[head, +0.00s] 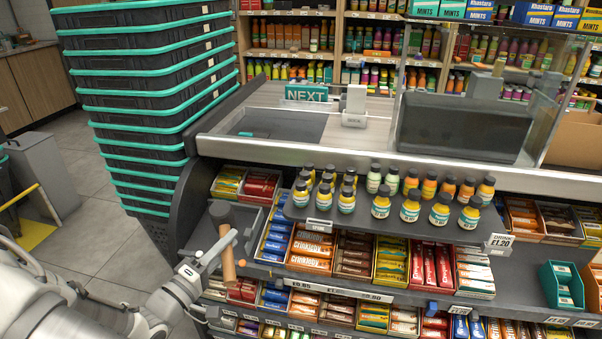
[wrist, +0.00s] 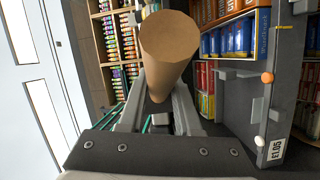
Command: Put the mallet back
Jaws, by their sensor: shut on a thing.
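I cannot tell which spot the mallet belongs to.
Shelves of candy bars (head: 355,255) stand right of the mallet, below a tray of juice bottles (head: 410,210). A stack of black baskets with teal rims (head: 150,100) stands behind at the left. The checkout counter (head: 370,150) runs across the back. Open floor (head: 110,235) lies left.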

